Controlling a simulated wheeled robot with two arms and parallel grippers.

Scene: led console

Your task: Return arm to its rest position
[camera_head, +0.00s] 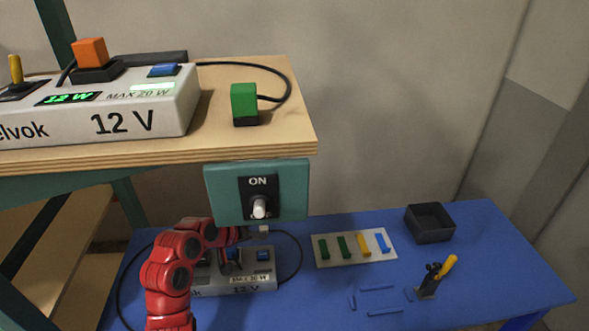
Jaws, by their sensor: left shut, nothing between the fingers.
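My red left arm (172,270) rises from the bottom left and bends over toward the lower console (236,284) on the blue table. My left gripper (231,262) is shut and empty, in front of the lower console in this view. Whether it touches the console I cannot tell. The switch box (220,205) under the shelf edge carries a black plate reading ON and a white lever (259,207). My right gripper is out of view.
The wooden shelf (285,120) at upper left bears a white 12 V console (175,105) and a green plug (244,103). On the blue table (480,265) are a white board (329,259) with coloured pieces, a dark tray (429,236) and a yellow-handled clamp (427,288).

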